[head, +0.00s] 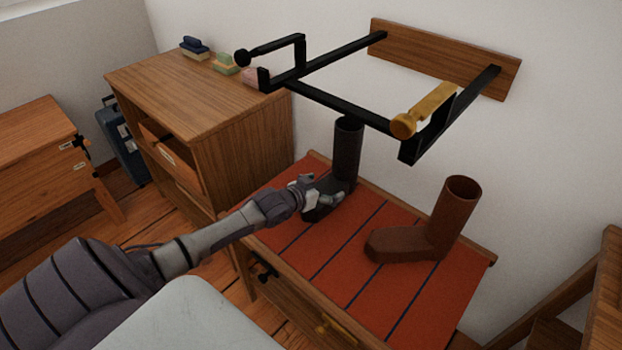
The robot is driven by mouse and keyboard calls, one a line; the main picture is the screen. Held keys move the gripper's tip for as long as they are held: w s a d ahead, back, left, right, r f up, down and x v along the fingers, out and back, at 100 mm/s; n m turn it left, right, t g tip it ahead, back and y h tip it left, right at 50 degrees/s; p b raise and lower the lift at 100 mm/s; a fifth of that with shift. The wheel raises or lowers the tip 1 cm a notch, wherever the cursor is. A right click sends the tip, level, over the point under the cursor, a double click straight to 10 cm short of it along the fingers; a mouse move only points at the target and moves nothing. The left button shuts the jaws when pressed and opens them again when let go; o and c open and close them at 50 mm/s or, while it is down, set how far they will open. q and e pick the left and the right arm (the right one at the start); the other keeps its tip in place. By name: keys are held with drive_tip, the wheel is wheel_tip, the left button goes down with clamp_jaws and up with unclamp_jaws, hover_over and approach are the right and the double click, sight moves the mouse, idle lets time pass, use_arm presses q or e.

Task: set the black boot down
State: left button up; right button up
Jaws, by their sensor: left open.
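The black boot (347,152) stands upright on the red striped top (345,257) of a low wooden bench, towards its back left. Its tall shaft is clear to see, and its foot points left towards the front. My left gripper (312,194) is open at the boot's foot and lower shaft, and hides part of the foot. I cannot tell whether its fingers touch the boot. A brown boot (435,228) stands upright on the same top to the right, apart from the black one. My right gripper does not show.
A black wall rack (345,104) with a yellow-handled peg (424,110) juts out above the bench. A wooden cabinet (199,100) stands close on the left. A blue suitcase (121,143) is farther left. The bench top's front is clear.

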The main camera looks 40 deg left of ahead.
use_arm(q)
drive_tip(key=d+p+v, duration=0.1)
drive_tip(key=p+v, duration=0.1)
drive_tip(key=v, duration=0.9)
drive_tip(key=shift+a+p, duration=0.3)
drive_tip(key=shift+a, duration=0.15)
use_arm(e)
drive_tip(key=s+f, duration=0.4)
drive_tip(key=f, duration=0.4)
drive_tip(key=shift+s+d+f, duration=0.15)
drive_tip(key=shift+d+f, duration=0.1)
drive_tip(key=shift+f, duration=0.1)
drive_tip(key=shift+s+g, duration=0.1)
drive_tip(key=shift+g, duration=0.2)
